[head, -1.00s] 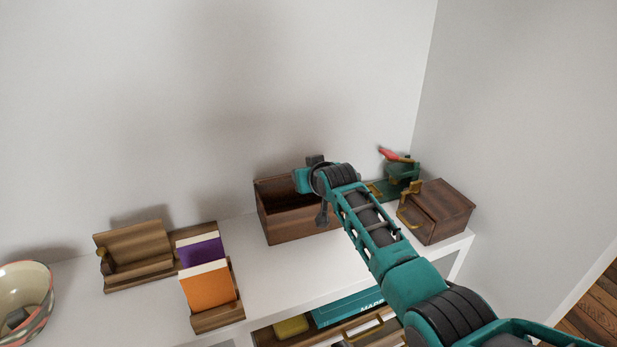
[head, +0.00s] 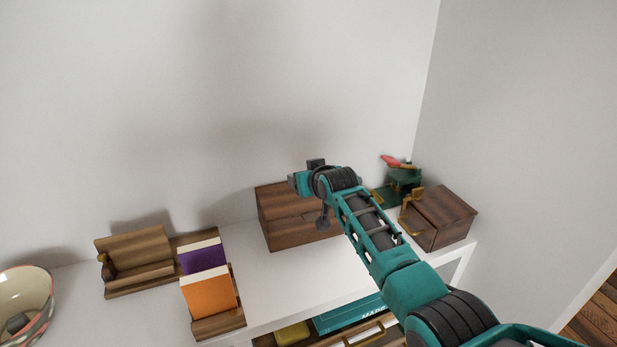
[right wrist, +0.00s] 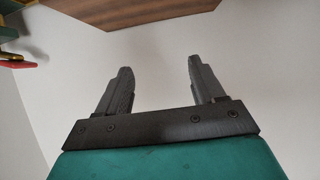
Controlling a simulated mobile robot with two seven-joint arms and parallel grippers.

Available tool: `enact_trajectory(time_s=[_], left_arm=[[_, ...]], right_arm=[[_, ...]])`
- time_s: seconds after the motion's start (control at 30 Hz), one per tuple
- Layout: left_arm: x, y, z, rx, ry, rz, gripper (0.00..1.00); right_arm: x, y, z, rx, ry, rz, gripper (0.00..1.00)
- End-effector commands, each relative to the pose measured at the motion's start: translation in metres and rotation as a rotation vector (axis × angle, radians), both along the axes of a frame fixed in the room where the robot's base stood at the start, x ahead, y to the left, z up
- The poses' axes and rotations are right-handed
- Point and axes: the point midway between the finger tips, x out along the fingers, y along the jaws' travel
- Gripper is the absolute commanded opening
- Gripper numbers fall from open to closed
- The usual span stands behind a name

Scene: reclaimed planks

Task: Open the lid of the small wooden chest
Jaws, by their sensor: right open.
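The small wooden chest (head: 303,237) is dark brown and stands against the back wall in the head view. Its top is covered by a wooden panel (head: 283,198) that looks like its lid lying down, so the inside is hidden. My right arm crosses in front of the chest's right side and hides part of it. My right gripper (right wrist: 159,72) is open, with nothing between its fingers in the right wrist view. A wooden surface (right wrist: 130,12) shows beyond the fingertips, apart from them; I cannot tell which part it is. My left gripper is not in view.
A second wooden box (head: 445,217) with a brass handle stands right of my arm, near a green and red object (head: 402,172). Left are a wooden stand (head: 135,255), an orange book (head: 209,292), a purple book (head: 203,255) and a bowl (head: 25,300). The white top (head: 285,280) before the chest is clear.

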Motion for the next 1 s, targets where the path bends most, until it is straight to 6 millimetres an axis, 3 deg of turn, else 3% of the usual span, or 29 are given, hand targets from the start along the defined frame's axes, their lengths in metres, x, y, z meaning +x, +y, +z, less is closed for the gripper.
enact_trajectory(time_s=[0.27, 1.0], left_arm=[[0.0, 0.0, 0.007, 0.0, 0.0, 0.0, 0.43], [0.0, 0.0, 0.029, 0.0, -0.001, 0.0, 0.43]], right_arm=[[-0.011, -0.003, 0.006, 0.0, 0.001, 0.0, 0.68], [-0.091, -0.024, 0.051, 0.0, -0.001, 0.0, 0.68]])
